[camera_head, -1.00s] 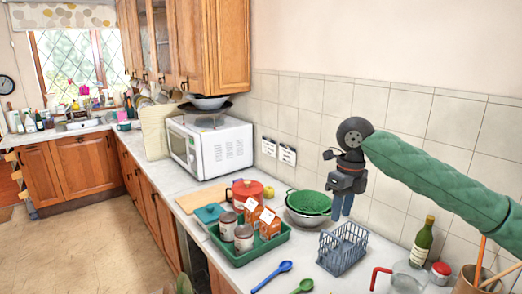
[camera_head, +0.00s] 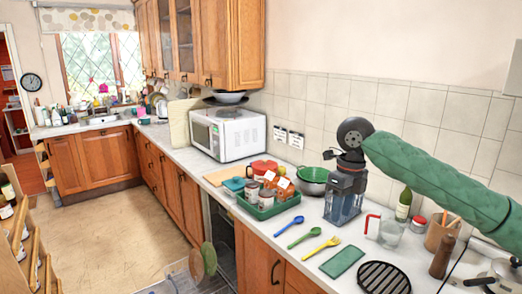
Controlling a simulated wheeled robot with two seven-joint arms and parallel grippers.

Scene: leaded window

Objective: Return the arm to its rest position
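My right arm (camera_head: 440,180) in its green quilted sleeve comes in from the right, bent at a dark round joint. My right gripper (camera_head: 342,207) hangs below it, pointing down. In the picture it overlaps the blue-grey wire basket (camera_head: 331,210) on the counter. I cannot tell whether it touches the basket, and its fingertips are hard to make out against it. Whether it is open or shut does not show. My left gripper is not in view.
The counter holds a green tray (camera_head: 268,211) of jars and cartons, a colander (camera_head: 313,176), a measuring jug (camera_head: 391,234), a green bottle (camera_head: 404,204), spoons, a fork and a black trivet (camera_head: 384,277). An open dishwasher (camera_head: 222,235) lies below. Floor (camera_head: 120,235) is clear at left.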

